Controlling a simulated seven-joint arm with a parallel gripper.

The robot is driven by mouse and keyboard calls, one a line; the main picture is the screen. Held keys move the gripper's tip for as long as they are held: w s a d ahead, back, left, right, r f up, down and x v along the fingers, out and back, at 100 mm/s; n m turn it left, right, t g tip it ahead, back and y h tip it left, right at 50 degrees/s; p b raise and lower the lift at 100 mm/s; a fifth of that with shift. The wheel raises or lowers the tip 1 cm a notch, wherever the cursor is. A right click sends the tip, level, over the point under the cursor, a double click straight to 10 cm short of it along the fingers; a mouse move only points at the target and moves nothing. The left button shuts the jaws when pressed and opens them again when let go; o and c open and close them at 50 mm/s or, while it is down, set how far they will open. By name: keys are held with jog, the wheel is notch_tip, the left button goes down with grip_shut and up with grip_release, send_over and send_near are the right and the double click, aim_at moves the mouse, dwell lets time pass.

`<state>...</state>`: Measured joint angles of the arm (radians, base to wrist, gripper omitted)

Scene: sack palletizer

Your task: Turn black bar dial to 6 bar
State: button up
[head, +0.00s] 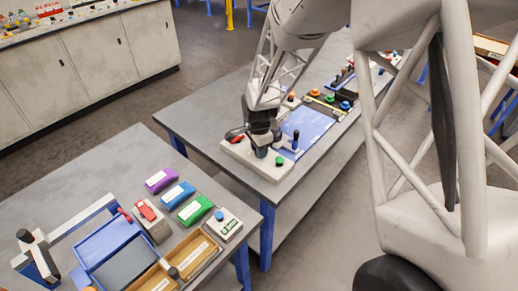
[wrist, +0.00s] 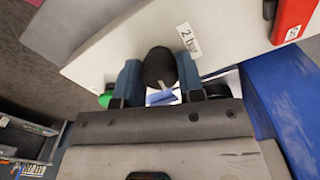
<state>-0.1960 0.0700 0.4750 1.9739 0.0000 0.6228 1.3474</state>
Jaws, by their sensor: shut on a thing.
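The black bar dial (wrist: 158,66) stands on a white panel (wrist: 120,45) in the wrist view. It has a pale pointer line on its side toward my gripper. A printed "2 bar" label (wrist: 187,38) lies beside it; no 6 bar mark is readable. My gripper (wrist: 159,80) has a blue finger on each side of the dial and is shut on it. In the head view my gripper (head: 263,146) is down at the panel (head: 240,152) on the far table, and it largely hides the dial.
A red part with a label (wrist: 293,20) stands on the panel. A green button (head: 280,161) and a black upright lever (head: 295,139) are close to my gripper. A blue board (head: 306,127) lies behind. The near table (head: 135,170) holds trays and coloured sacks.

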jog(key=shift+r, duration=0.1)
dwell(0.3)
jog(key=o, duration=0.9)
jog(key=shift+r, duration=3.85)
